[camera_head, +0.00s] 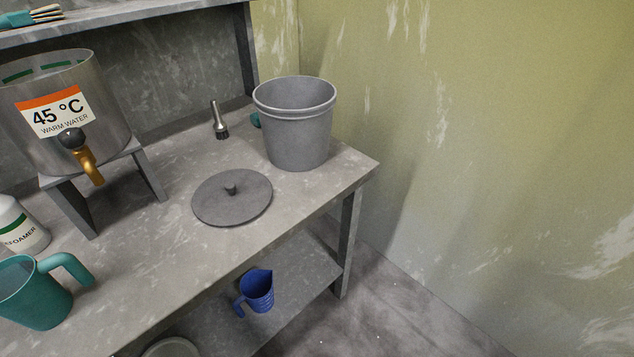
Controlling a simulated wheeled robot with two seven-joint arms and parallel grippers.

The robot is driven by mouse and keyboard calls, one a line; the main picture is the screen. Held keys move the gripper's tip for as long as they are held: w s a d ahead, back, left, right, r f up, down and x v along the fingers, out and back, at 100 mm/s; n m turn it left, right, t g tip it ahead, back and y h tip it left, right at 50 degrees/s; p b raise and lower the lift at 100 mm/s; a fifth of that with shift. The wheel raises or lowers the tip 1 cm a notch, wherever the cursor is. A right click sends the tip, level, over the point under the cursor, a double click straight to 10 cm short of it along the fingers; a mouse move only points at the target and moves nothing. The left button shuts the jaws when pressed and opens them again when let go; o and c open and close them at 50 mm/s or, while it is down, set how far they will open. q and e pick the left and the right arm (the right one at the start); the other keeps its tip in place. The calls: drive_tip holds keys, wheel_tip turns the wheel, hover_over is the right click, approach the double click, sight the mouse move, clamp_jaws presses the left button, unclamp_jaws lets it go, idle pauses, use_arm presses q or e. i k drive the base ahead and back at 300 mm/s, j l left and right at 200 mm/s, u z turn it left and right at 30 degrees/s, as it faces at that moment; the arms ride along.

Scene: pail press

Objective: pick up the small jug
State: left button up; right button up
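Two jugs show in the head view. A small blue jug (258,291) stands on the lower shelf under the table, with its handle toward the left and its spout at the upper right. A larger teal jug (36,296) stands on the table at the lower left, with its handle toward the right; the picture's left edge cuts it off. Neither of my grippers is in view.
A grey pail (297,137) stands at the table's right end. A round lid (232,198) lies in front of it, with a brush (219,120) behind. A warm-water tank (65,150) with a brass tap and a defoamer bottle (20,228) are left. The table edge overhangs the lower shelf (295,300).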

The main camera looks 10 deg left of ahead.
sight(30, 296)
drive_tip(key=u, duration=2.05)
